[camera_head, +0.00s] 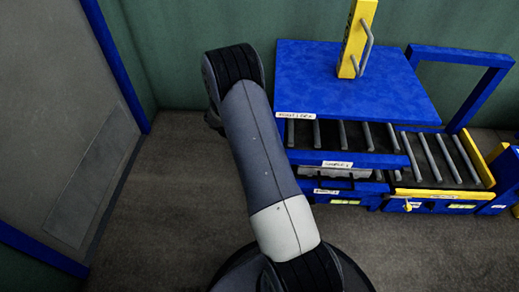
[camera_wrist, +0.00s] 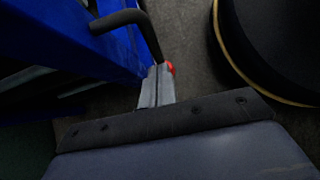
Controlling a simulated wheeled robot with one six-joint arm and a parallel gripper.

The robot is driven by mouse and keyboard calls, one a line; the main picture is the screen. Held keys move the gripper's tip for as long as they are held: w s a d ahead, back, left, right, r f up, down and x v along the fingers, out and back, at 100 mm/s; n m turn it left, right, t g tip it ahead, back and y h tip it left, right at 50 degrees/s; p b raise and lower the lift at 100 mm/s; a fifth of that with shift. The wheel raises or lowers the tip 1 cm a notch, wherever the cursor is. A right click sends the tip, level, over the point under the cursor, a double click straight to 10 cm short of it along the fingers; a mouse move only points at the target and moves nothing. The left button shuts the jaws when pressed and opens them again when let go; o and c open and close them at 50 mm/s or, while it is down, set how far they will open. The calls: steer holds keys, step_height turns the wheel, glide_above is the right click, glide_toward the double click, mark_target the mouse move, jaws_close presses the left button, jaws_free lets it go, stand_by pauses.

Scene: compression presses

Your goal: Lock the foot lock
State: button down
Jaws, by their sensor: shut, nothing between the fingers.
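In the wrist view my gripper (camera_wrist: 158,76) points down past a dark bolted bar, its two grey fingers pressed together with a seam between them. A small red part (camera_wrist: 170,69) shows right at the fingertips, mostly hidden behind them; it may be the foot lock's pedal. I cannot tell whether the fingers touch it or whether it is locked. The blue machine frame (camera_wrist: 65,40) stands to the left of the fingers. In the head view my arm bends away at the left of the blue press (camera_head: 350,85); my gripper and the red part do not show there.
A bent black bar (camera_wrist: 120,18) juts from the frame close above the fingers. A yellow post (camera_head: 356,35) with a grey handle rises from the press. Roller tracks (camera_head: 445,160) lie below and right. A grey door (camera_head: 60,110) stands left; the floor between is clear.

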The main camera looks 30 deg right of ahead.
steer(key=shift+s+d+f+g+h, duration=0.25)
steer(key=shift+d+f+g+h, duration=0.2)
steer(key=shift+h, duration=0.35)
steer(key=shift+s+d, duration=0.1)
steer(key=shift+s+f, duration=0.1)
steer(key=shift+f, duration=0.1)
steer(key=shift+r, duration=0.1)
steer(key=p+v, duration=0.3)
steer(key=v, duration=0.7)
steer(key=shift+w+r, duration=0.25)
steer(key=shift+w, duration=0.05)
steer(key=shift+f, duration=0.1)
